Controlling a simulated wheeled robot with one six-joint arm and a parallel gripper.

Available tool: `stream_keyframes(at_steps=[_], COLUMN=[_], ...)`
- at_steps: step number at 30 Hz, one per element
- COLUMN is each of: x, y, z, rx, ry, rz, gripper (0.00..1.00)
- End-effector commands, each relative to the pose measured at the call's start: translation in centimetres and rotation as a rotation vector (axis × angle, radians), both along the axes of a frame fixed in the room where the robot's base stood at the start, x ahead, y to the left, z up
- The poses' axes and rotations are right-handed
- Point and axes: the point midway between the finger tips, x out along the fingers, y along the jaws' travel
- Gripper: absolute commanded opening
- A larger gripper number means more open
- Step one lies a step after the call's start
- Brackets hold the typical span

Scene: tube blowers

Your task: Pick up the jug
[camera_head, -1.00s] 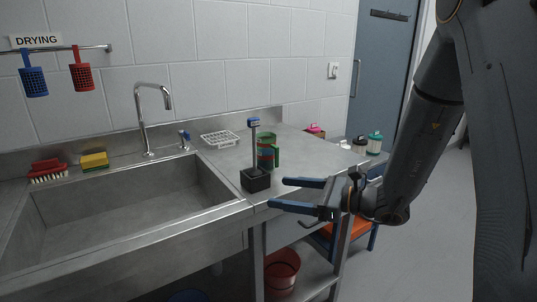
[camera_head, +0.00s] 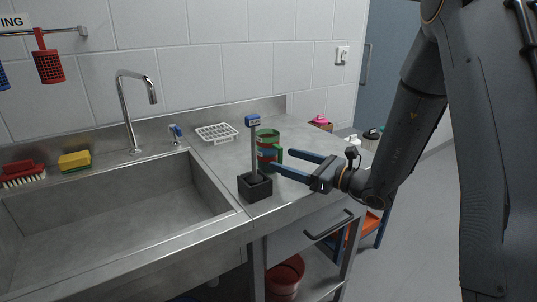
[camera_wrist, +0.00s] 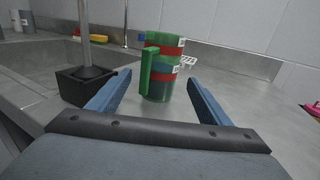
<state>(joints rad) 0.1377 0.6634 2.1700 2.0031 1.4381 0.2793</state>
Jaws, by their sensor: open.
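The jug (camera_head: 268,143) is green with a red band and a handle. It stands upright on the steel counter (camera_head: 222,152), partly hidden behind the black-based stand in the head view. In the wrist view the jug (camera_wrist: 162,72) is ahead, between the lines of the two fingers, with its green handle (camera_wrist: 148,70) toward the left. My gripper (camera_head: 283,162) is open and empty, its blue fingers pointing at the jug. In the wrist view my gripper (camera_wrist: 158,88) has its fingertips just short of the jug or beside its near side; the exact gap is hard to tell.
A post in a black square base (camera_head: 255,187) stands close left of my gripper. A white rack (camera_head: 217,132) lies behind. The sink (camera_head: 110,205) is at left. A pink-topped item (camera_head: 320,121) sits at the counter's far right. A red bucket (camera_head: 285,277) is below.

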Motion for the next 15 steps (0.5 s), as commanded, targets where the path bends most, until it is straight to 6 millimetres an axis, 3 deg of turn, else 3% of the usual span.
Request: stream_keyframes(at_steps=[9, 15], x=[2.3, 2.7], y=[3.6, 4.2], z=[0.0, -0.1], rx=[0.000, 0.000], ry=[0.000, 0.000], rz=[0.006, 0.004], gripper=[0.72, 0.72])
